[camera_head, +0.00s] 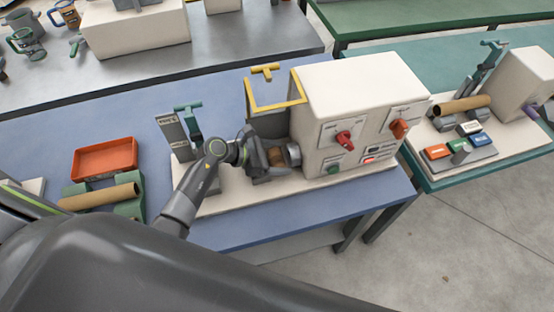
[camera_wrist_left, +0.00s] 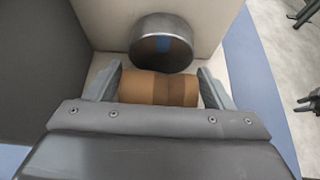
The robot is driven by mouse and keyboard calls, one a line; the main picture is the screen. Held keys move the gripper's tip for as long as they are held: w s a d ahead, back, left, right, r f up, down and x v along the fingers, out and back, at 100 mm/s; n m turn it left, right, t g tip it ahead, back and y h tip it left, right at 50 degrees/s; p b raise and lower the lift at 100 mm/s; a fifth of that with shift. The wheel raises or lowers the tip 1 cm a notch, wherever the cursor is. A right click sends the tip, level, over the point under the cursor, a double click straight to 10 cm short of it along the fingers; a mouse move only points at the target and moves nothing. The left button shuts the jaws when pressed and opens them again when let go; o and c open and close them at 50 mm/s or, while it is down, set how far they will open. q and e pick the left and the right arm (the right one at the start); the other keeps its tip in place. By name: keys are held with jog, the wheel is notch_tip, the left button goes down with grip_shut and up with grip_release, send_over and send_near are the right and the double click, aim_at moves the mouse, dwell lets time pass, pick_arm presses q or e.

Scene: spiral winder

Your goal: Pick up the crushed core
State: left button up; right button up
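The crushed core, a short brown roll with a darker band at its right (camera_wrist_left: 160,88), lies between the two fingers of my left gripper (camera_wrist_left: 160,85) in the left wrist view. The fingers stand apart, one at each end of the roll. Whether they touch it is hard to tell. In the head view my left gripper (camera_head: 268,158) is at the front of the machine, and a brown part of the core (camera_head: 276,155) shows by it. The metal spindle (camera_wrist_left: 162,43) with a blue mark is just beyond the core. My right gripper is not in view.
The beige winder machine (camera_head: 360,85), with red knobs, stands right of the gripper. A yellow frame (camera_head: 276,108) rises behind. At left are a red tray (camera_head: 105,158) and a cardboard tube (camera_head: 98,197) on a green stand. A blue-topped table (camera_head: 70,135) carries these.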

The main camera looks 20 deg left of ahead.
pick_arm(q)
jog(key=c, duration=0.6)
jog(key=shift+r, duration=0.1)
